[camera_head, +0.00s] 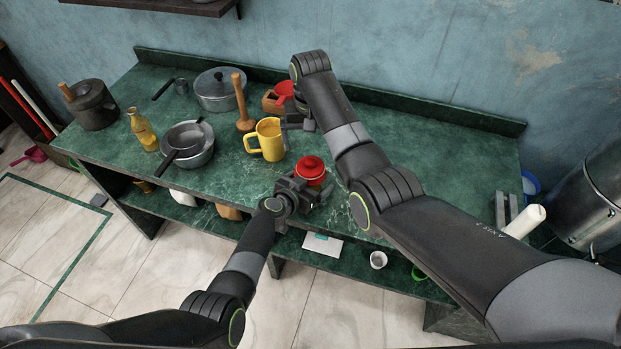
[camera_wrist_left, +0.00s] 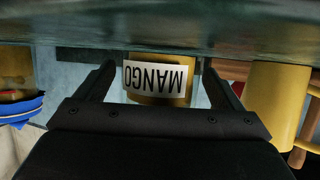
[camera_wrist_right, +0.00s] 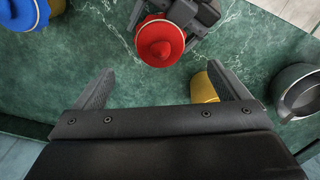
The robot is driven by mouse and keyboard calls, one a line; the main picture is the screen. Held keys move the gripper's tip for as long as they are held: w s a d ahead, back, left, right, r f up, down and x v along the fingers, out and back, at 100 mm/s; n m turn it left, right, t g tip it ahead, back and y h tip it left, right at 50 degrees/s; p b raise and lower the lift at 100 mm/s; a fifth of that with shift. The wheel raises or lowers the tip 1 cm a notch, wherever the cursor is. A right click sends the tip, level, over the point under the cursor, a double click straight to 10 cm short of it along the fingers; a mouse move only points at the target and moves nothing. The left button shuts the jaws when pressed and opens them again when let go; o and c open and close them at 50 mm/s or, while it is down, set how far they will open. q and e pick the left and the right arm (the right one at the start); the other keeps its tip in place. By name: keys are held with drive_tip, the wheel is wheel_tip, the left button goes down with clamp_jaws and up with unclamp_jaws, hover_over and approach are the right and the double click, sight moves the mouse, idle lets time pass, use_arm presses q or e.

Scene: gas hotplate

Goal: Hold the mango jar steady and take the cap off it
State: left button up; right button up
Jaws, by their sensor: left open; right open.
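The mango jar has a round red cap (camera_head: 311,167) and stands on the green counter. The cap also shows near the top of the right wrist view (camera_wrist_right: 160,42). In the left wrist view, which is upside down, the jar's white MANGO label (camera_wrist_left: 154,78) on its yellow body lies between the fingers. My left gripper (camera_head: 301,189) is open, at the front of the jar with one finger on each side; whether they touch it is unclear. My right gripper (camera_head: 297,122) is open and empty, behind the jar and beside the yellow mug, partly hidden by its own arm.
The yellow mug (camera_head: 266,141) stands left of the jar. A blue-topped thing (camera_wrist_right: 22,12) shows in the right wrist view. A wooden masher (camera_head: 243,110), grey pots (camera_head: 216,92) and an oil bottle (camera_head: 142,130) stand further left. My right forearm covers the counter right of the jar.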

sight(311, 159)
use_arm(q)
drive_tip(key=c, duration=1.3)
drive_tip(key=shift+c, duration=0.9)
use_arm(e)
drive_tip(key=shift+c, duration=0.6)
drive_tip(key=shift+r, duration=0.1)
drive_tip(key=c, duration=0.5)
drive_tip(key=shift+s+d+r+n+t+y, duration=0.15)
drive_tip(key=shift+d+r+n+t+y, duration=0.25)
drive_tip(key=shift+n, duration=0.6)
drive_tip(key=c, duration=0.4)
drive_tip(key=s+d+r+n+t+y, duration=0.2)
drive_tip(key=s+d+r+n+y, duration=0.15)
drive_tip(key=n, duration=0.35)
drive_tip(key=shift+h, duration=0.45)
drive_tip(key=x, duration=1.1)
drive_tip(key=shift+w+a+f, duration=0.2)
drive_tip(key=shift+w+a, duration=0.15)
drive_tip(key=shift+c, duration=0.5)
